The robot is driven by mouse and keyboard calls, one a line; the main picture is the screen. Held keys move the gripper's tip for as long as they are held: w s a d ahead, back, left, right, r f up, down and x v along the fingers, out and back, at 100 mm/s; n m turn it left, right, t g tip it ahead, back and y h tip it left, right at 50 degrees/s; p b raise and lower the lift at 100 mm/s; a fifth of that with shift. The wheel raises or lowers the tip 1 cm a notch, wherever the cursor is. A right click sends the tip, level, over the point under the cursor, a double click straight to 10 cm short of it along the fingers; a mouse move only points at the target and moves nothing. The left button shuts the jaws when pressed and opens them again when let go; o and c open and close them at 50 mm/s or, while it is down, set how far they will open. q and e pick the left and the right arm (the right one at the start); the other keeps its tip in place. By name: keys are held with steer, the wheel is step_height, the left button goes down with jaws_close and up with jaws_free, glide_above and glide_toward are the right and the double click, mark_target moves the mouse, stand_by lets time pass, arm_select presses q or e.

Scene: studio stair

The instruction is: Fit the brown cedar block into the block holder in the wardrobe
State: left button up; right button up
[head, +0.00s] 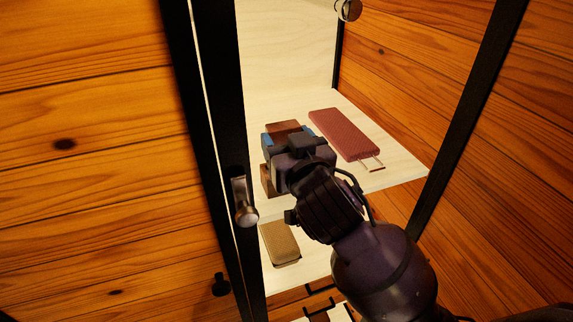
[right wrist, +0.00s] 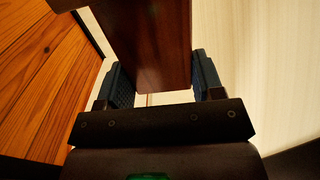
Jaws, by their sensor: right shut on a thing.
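My right gripper (head: 288,134) reaches into the wardrobe and is shut on a dark brown block. The block's top (head: 284,126) shows between the blue fingers, and it fills the gap between both fingers in the right wrist view (right wrist: 152,45). Below the gripper, a brown wooden piece (head: 267,182) shows at the shelf; I cannot tell if it is the block's lower part or the block holder. My gripper hides most of this spot, so whether block and holder touch is unclear. My left gripper is not in view.
A reddish textured item (head: 343,135) with metal prongs lies on the pale shelf (head: 395,172), right of my gripper. A tan block-like item (head: 280,242) lies lower down. The black door frame with a handle (head: 246,213) stands close on the left.

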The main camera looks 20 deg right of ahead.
step_height(320, 180, down, 4)
steer(key=shift+f+b, duration=0.1)
steer(key=shift+b, duration=0.3)
steer(key=shift+f, duration=0.25)
steer(key=shift+f, duration=0.1)
steer(key=o, duration=0.9)
steer(key=shift+o, duration=0.2)
